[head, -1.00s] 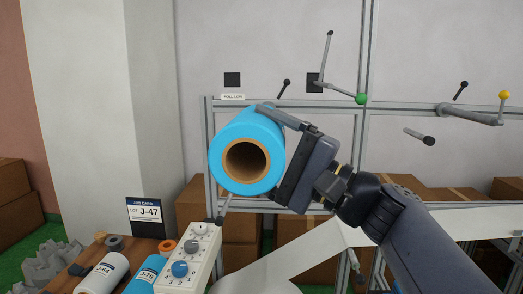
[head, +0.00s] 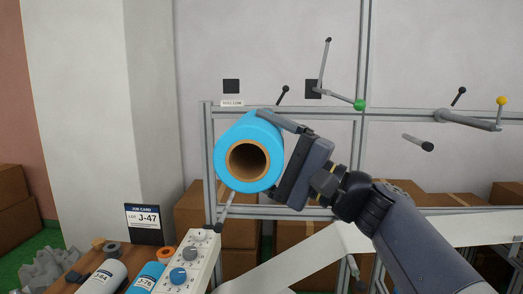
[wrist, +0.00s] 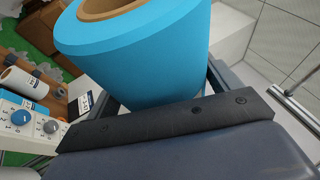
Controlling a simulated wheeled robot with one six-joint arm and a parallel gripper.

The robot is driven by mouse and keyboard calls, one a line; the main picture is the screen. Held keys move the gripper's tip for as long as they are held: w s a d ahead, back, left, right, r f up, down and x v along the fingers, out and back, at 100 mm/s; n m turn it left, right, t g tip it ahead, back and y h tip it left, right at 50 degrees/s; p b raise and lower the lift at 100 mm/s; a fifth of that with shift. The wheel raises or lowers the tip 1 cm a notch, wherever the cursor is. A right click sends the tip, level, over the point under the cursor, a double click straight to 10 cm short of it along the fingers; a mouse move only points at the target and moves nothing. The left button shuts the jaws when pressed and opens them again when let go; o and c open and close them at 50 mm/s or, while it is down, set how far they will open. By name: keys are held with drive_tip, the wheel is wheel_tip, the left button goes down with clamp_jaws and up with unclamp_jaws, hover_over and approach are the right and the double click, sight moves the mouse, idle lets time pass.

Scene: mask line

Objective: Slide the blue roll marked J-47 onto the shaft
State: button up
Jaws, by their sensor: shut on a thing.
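The blue roll (head: 225,150) has a brown cardboard core and is held in the air, its open core facing the head camera. No J-47 marking shows on it. My gripper (head: 282,155) is shut on its right side; the wrist view also shows the blue roll (wrist: 140,60) between the jaws. A thin grey rod with a dark tip (head: 221,221) shows below the roll, partly hidden behind it. Another grey rod with a dark end (head: 418,142) sticks out at right, apart from the roll. I cannot tell which rod is the shaft.
A job card (head: 143,222) reads J-47. Rolls marked 64 (head: 103,276) and 76 (head: 147,278) lie on the bench beside a white knob panel (head: 190,262). A metal frame (head: 208,150), a green-knobbed lever (head: 359,104), a yellow-knobbed lever (head: 501,101) and a white web (head: 300,258) surround the arm.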

sight(263, 153)
drive_tip(key=shift+w+d, duration=0.1)
drive_tip(key=shift+w, duration=1.8)
drive_tip(key=shift+w+d+p, duration=0.1)
drive_tip(key=shift+w+p, duration=0.4)
drive_tip(key=shift+w, duration=2)
drive_tip(key=shift+w+r+p, duration=0.1)
drive_tip(key=shift+w+p, duration=0.65)
drive_tip(key=shift+w, duration=1.75)
drive_tip(key=shift+w+d+p, duration=0.15)
drive_tip(key=shift+w+p, duration=0.95)
drive_tip(key=shift+w, duration=1.4)
